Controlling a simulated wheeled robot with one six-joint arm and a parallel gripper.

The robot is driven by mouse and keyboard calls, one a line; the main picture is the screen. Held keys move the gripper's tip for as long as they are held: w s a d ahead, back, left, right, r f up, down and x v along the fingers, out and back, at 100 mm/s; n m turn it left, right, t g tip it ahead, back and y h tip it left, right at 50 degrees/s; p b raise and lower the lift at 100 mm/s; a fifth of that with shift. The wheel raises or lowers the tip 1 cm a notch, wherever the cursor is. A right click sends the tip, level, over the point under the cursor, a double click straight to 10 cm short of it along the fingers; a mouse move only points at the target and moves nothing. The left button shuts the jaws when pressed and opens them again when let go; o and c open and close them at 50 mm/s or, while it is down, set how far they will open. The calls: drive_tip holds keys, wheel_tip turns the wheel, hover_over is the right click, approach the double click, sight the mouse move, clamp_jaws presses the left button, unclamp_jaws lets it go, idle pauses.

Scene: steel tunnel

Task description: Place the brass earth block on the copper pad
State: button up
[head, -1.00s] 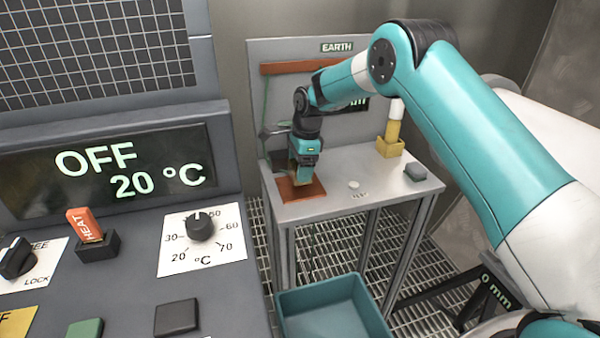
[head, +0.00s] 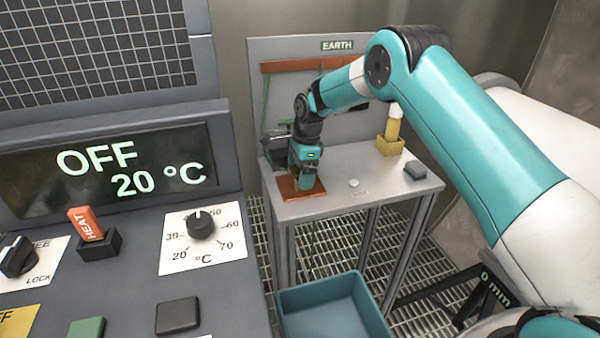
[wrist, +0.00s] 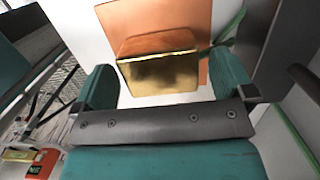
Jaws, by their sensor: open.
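The brass earth block (wrist: 158,74) shows large in the wrist view, with a green lead running from its right side. It lies over the orange copper pad (wrist: 125,22), appearing to rest on it. The pad also shows in the head view (head: 290,191) at the table's front left corner. My gripper (wrist: 166,84) is open, one finger on each side of the block, with a visible gap at the right finger. In the head view my gripper (head: 304,184) points down over the pad and mostly hides the block.
The grey table (head: 340,195) also holds a yellow holder (head: 390,146) with a white-topped item, a grey block (head: 415,171) and a small white knob (head: 353,183). An EARTH panel (head: 337,45) stands behind. A teal bin (head: 330,305) sits in front, beside the control console (head: 130,270).

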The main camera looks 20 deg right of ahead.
wheel_tip(320, 180, up, 11)
drive_tip(key=d+b, duration=0.1)
drive_tip(key=d, duration=0.1)
drive_tip(key=s+a+r+n, duration=0.4)
drive_tip(key=s+r+n, duration=0.2)
drive_tip(key=s, duration=0.1)
drive_tip(key=s+a+r+n+y, duration=0.1)
drive_tip(key=s+n, duration=0.8)
drive_tip(key=s, duration=0.8)
drive_tip(key=s+a+r+n+y, duration=0.1)
drive_tip(key=s+n, duration=0.9)
drive_tip(key=s, duration=0.7)
drive_tip(key=shift+a+r, duration=0.2)
drive_tip(key=shift+a, duration=0.15)
